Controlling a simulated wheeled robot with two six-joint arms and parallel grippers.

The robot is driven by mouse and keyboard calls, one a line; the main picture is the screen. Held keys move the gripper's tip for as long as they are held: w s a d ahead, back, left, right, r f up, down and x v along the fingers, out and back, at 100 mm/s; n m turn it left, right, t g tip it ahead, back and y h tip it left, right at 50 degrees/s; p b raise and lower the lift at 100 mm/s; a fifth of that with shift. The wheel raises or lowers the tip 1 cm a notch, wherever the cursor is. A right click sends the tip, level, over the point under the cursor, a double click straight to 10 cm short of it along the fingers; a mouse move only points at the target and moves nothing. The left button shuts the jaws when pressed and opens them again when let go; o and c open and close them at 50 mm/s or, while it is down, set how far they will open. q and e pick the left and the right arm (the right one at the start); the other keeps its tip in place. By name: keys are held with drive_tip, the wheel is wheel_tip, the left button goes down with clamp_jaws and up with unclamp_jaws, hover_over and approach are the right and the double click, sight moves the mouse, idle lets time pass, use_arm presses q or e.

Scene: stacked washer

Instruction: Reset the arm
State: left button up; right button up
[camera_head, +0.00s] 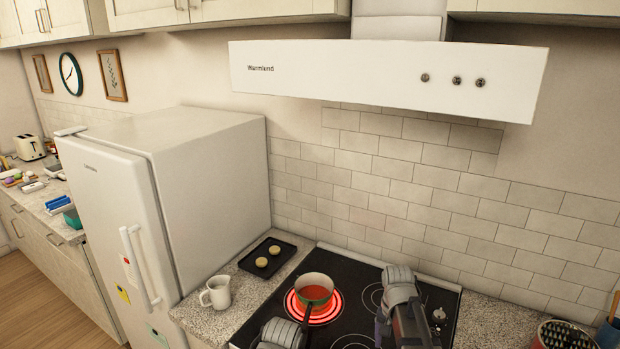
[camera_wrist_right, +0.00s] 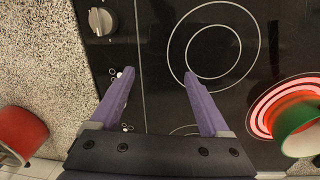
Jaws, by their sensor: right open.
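My right gripper (camera_wrist_right: 158,78) is open in the right wrist view, with nothing between its two purple fingers. It is over the black cooktop (camera_head: 355,275), with a burner ring beyond its fingertips. My right arm (camera_head: 402,305) rises over the right part of the cooktop in the head view. Part of my left arm (camera_head: 281,334) shows at the bottom edge, near the pot's handle; its gripper is out of view. A green pot (camera_head: 314,289) with reddish contents sits on a glowing red burner. The pot also shows at the right edge of the wrist view (camera_wrist_right: 297,128).
A black tray (camera_head: 267,257) with two round pieces and a white mug (camera_head: 216,292) stand left of the cooktop, beside the fridge (camera_head: 213,165). The range hood (camera_head: 385,75) hangs above. A utensil container (camera_head: 563,335) stands at the lower right.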

drive_tip(key=s+a+n, duration=0.1)
drive_tip(key=s+a, duration=0.1)
drive_tip(key=a, duration=0.1)
drive_tip(key=s+a+n, duration=0.2)
drive_tip(key=a, duration=0.1)
drive_tip(key=s+a+f+n, duration=0.1)
drive_tip(key=s+a+n, duration=0.1)
drive_tip(key=a, duration=0.1)
drive_tip(key=shift+s+a+b, duration=0.3)
drive_tip(key=shift+a, duration=0.1)
drive_tip(key=s+a+n, duration=0.6)
drive_tip(key=s+a, duration=0.1)
drive_tip(key=shift+a+f+t+h+b, duration=0.3)
drive_tip(key=shift+b, duration=0.05)
drive_tip(key=shift+s, duration=0.1)
drive_tip(key=shift+c, duration=0.2)
